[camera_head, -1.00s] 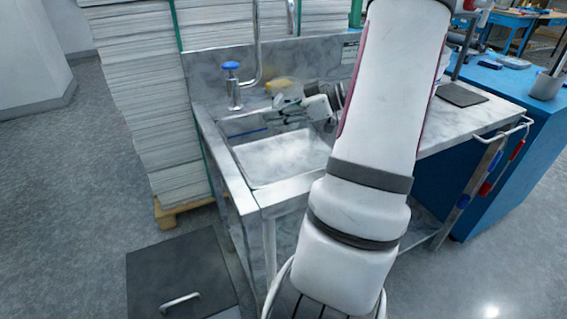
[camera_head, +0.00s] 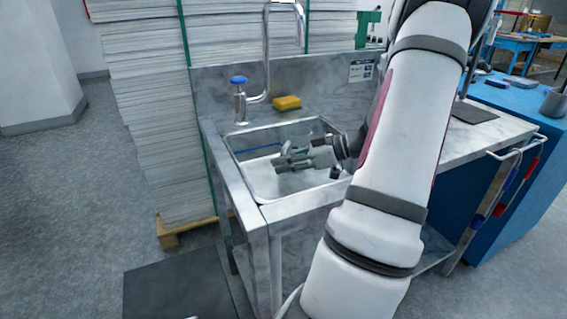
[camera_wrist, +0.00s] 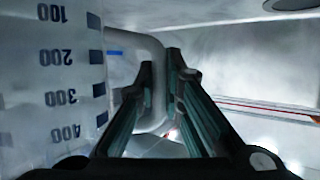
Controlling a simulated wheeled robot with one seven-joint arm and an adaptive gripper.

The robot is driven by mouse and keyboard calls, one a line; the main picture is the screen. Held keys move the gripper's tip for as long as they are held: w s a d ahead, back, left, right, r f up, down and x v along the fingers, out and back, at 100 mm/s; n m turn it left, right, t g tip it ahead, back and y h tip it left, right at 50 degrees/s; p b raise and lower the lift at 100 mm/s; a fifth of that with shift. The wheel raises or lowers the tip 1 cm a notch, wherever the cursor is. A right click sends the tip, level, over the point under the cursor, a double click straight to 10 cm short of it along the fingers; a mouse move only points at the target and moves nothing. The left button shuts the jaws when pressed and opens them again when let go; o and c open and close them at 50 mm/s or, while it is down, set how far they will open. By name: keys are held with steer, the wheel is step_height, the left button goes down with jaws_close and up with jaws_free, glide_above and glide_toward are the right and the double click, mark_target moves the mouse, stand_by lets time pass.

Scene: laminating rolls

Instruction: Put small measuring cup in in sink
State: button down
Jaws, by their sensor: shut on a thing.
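The small measuring cup (camera_wrist: 65,75) is clear, with dark scale marks, and fills the left of the wrist view. Its numbers appear upside down. Its curved handle (camera_wrist: 152,50) runs between the fingers of my gripper (camera_wrist: 163,72), which is shut on it. In the head view my gripper (camera_head: 284,160) is inside the outline of the metal sink (camera_head: 262,188), pointing left. The cup is too clear and small to make out surely there. I cannot tell whether it touches the sink floor.
A tap (camera_head: 267,50) with a blue knob (camera_head: 239,80) stands behind the sink. A yellow sponge (camera_head: 287,103) lies on the back ledge. Tall paper stacks (camera_head: 150,100) stand at the left. The counter (camera_head: 485,135) extends right, beside a blue bench (camera_head: 520,90).

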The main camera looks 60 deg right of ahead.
steer(key=c, duration=1.7)
jaws_free()
steer(key=shift+f, duration=0.15)
steer(key=shift+s+d+r, duration=0.1)
steer(key=shift+s+r, duration=0.05)
steer(key=shift+r, duration=0.15)
steer(key=p+v, duration=0.2)
steer(key=v, duration=0.5)
